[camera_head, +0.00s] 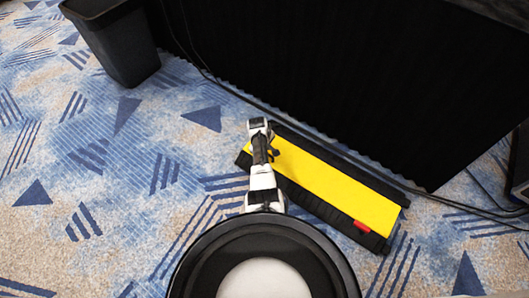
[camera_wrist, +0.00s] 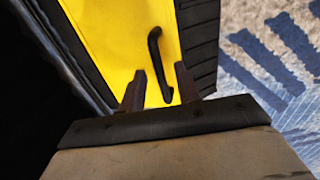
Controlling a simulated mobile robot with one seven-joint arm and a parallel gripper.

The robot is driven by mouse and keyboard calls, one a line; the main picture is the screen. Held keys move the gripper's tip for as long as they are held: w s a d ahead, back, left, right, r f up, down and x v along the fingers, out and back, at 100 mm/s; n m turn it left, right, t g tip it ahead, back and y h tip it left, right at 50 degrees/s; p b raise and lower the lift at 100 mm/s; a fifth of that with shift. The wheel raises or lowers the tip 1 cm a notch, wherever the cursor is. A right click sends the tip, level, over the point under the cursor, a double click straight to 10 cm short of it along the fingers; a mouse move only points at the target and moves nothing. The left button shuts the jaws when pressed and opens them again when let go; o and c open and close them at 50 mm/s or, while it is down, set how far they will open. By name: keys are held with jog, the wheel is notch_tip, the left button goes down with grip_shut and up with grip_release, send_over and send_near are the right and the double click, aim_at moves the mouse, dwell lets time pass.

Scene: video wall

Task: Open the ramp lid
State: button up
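The ramp is a low black cable ramp (camera_head: 318,204) lying on the carpet, with a flat yellow lid (camera_head: 345,192) lying shut along its top. In the wrist view the yellow lid (camera_wrist: 107,38) carries a black bar handle (camera_wrist: 154,50). My gripper (camera_wrist: 160,69) is open, its two fingers one on each side of the lower end of the handle in the picture. I cannot tell whether either finger touches it. In the head view my arm reaches over the left end of the ramp and hides part of it.
A tall black wall (camera_head: 330,80) stands close behind the ramp, with a dark cable along its foot. A black bin (camera_head: 118,45) stands at the upper left. A red piece (camera_head: 362,226) sits on the ramp's front edge. The patterned carpet (camera_head: 90,190) is clear to the left.

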grip_shut()
dwell(0.3)
